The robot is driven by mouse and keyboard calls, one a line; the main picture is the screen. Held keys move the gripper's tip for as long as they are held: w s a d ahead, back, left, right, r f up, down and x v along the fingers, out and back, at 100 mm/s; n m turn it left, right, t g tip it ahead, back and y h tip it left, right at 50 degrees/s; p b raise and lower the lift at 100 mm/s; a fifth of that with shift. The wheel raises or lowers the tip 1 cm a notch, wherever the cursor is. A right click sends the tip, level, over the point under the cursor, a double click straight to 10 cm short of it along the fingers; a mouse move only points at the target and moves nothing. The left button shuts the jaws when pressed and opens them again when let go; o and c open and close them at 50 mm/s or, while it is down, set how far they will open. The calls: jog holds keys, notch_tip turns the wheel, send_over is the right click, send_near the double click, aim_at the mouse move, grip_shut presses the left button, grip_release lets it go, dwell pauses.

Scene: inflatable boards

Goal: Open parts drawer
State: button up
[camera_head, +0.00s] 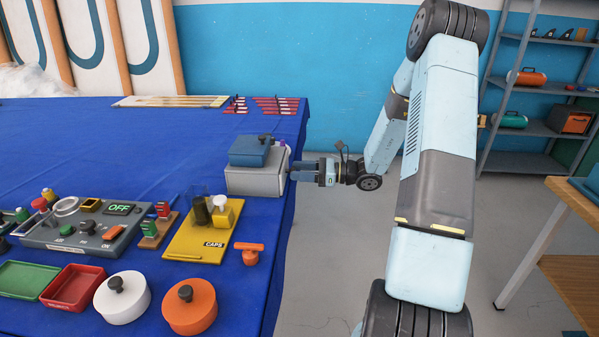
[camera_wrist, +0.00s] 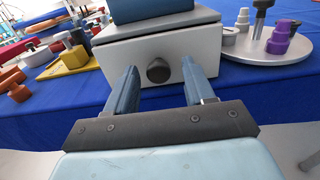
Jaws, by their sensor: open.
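The parts drawer is a light grey box (camera_head: 257,180) at the right edge of the blue table, with a blue lidded box (camera_head: 250,151) on top. In the wrist view its pale front (camera_wrist: 199,50) faces me, with a round dark knob (camera_wrist: 158,71) in the middle. The front looks closed, flush with the box. My gripper (camera_head: 296,171) is at the drawer's right side in the head view. In the wrist view my gripper (camera_wrist: 160,78) is open, one finger on each side of the knob. I cannot tell whether the fingers touch the front.
A yellow caps board (camera_head: 197,243) and an orange T-shaped part (camera_head: 249,253) lie nearer on the blue table (camera_head: 130,165). A round grey tray (camera_wrist: 262,52) with purple parts stands right of the drawer in the wrist view. The floor beside the table edge is clear.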

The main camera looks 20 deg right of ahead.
grip_shut()
dwell(0.4)
